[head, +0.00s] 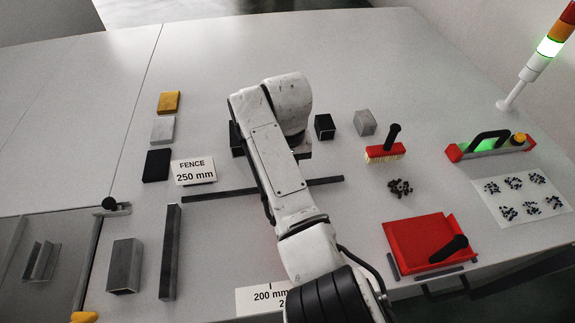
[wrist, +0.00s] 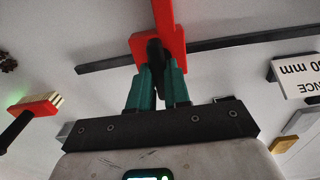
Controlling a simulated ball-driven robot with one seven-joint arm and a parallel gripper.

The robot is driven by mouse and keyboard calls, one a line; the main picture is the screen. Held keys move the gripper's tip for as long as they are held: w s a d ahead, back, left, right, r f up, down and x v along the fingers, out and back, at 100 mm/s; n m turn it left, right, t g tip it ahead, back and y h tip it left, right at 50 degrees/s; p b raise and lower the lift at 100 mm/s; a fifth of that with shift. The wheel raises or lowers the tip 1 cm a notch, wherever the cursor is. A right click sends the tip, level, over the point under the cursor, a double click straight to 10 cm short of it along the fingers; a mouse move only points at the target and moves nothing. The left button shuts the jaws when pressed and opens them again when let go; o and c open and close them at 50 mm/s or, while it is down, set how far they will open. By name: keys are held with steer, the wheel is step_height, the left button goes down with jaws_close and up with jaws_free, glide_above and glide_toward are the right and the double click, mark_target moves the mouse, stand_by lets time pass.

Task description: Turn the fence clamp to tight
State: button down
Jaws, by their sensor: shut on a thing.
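In the wrist view a red fence clamp (wrist: 176,50) sits at the dark fence bar (wrist: 225,43), with a red arm running up out of the picture. Its black handle (wrist: 154,50) stands between the green fingers of my gripper (wrist: 157,78). My gripper is shut on this handle. In the head view my own arm hides the clamp and the gripper, but the fence bar (head: 220,192) shows on both sides of the arm. A "FENCE 250 mm" card (head: 193,171) lies behind the bar's left part.
A red-based brush (head: 385,152), loose dark screws (head: 400,187) and a red dustpan (head: 425,242) are on the right. Yellow, grey and black blocks (head: 163,130) line the back left.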

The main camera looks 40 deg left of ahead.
stand_by(0.3)
steer(key=c, duration=1.1)
jaws_free()
step_height(320, 180, up, 11)
steer(key=shift+f+b, duration=0.1)
steer(key=shift+b, duration=0.35)
